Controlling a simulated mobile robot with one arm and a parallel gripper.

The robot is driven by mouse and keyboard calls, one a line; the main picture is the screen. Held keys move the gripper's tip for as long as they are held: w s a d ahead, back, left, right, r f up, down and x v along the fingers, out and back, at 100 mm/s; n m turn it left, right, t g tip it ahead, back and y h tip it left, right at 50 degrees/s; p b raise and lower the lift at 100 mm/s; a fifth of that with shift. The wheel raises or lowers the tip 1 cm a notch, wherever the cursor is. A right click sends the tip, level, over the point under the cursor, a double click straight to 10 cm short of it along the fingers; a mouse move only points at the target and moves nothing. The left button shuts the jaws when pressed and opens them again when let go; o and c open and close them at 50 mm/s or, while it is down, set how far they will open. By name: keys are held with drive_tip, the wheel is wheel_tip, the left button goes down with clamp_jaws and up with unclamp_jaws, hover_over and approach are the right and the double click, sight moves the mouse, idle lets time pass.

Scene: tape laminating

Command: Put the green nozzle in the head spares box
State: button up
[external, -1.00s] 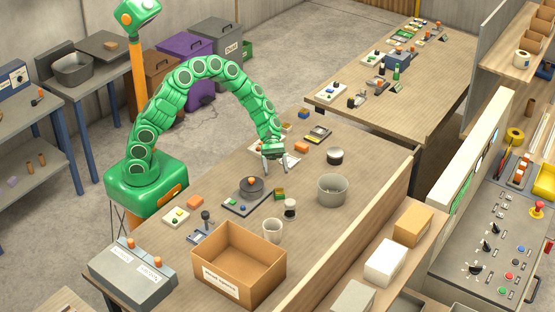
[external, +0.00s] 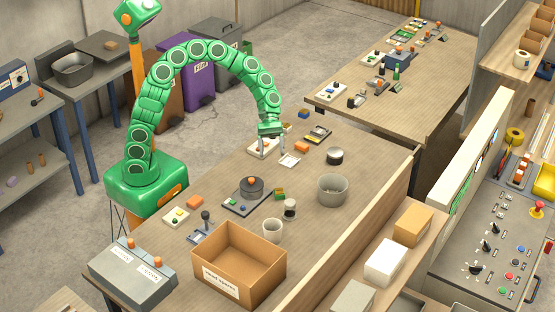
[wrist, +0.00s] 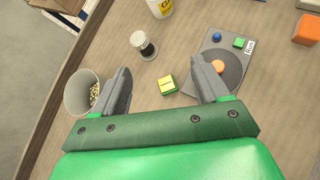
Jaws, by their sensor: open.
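The cardboard box (external: 222,286) with a white label, seemingly the head spares box, stands open-topped on the near part of the bench. My gripper (external: 270,149) is open and empty above the far part of the bench, fingers pointing down. In the wrist view its spread fingers (wrist: 160,66) frame bare bench and a small green block with a yellow top (wrist: 167,85). That block also shows beside the dark plate in the external view (external: 280,194). I cannot make out for certain which small green piece is the nozzle.
A wooden ledge (external: 350,245) runs along the bench's right edge.

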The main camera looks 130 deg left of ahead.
drive_tip(key=w+d+r+m+g+y, duration=0.1)
drive_tip(key=d+m+g+y, duration=0.15)
drive_tip(key=m+y, duration=0.4)
drive_tip(key=w+d+r+m+g+y, duration=0.1)
drive_tip(key=w+d+m+y, duration=0.1)
drive_tip(key=d+m+y, duration=0.45)
drive_tip(key=m+h, duration=0.2)
approach(279, 191)
drive_tip(key=d+f, duration=0.1)
drive_tip(key=shift+x, duration=1.5)
drive_tip(key=shift+w+a+f, duration=0.3)
drive_tip(key=shift+a+f, duration=0.25)
drive_tip(key=shift+f, duration=0.3)
drive_tip(key=shift+w+a+f, duration=0.3)
drive_tip(key=shift+a+f, duration=0.3)
drive_tip(key=shift+f, duration=0.2)
drive_tip(key=shift+w+a+f, duration=0.15)
drive_tip(key=shift+f, duration=0.4)
